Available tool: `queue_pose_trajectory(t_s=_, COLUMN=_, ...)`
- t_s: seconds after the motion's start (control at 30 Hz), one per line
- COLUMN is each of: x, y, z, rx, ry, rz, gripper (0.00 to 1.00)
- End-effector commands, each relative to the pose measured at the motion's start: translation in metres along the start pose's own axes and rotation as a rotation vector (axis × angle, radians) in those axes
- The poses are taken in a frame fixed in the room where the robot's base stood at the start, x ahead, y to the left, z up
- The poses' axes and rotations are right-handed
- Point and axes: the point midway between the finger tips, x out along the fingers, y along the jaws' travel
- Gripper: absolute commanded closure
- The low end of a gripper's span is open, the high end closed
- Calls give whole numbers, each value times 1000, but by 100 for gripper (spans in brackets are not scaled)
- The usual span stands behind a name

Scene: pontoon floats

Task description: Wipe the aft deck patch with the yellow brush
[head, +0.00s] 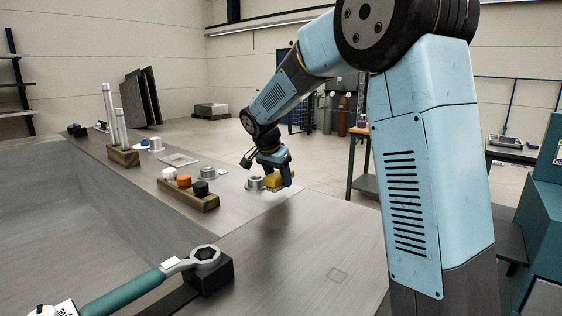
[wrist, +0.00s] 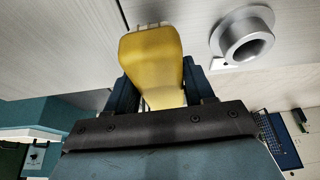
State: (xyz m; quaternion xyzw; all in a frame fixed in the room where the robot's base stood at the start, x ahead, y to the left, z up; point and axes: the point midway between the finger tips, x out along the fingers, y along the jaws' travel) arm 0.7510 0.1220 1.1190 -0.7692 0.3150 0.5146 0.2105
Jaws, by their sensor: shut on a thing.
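The yellow brush (wrist: 152,62) fills the middle of the wrist view, between the two dark blue fingers of my gripper (wrist: 160,90). My gripper is shut on it. In the head view the brush (head: 277,181) hangs from my gripper (head: 284,175), beside a grey metal fitting. It appears a little above the metal deck (head: 290,245), with a dark shade on the deck below; I cannot tell whether it touches. I cannot tell whether this is the aft patch.
The grey flanged fitting (head: 254,183) stands close left of the brush. A wooden block with coloured knobs (head: 188,196) and a wooden rack with upright rods (head: 122,154) stand farther left. A teal-handled wrench (head: 135,290) rests near a black block (head: 211,274). The near deck is clear.

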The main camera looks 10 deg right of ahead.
Motion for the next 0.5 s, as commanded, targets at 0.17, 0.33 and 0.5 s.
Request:
queue_pose_trajectory(t_s=0.17, x=-14, y=2, z=-10, rx=6, ry=2, rz=1, gripper=80)
queue_pose_trajectory(t_s=0.33, x=-28, y=3, z=-17, rx=9, ry=2, rz=2, gripper=80)
queue_pose_trajectory(t_s=0.5, x=-39, y=4, z=-24, rx=12, ry=1, rz=3, gripper=80)
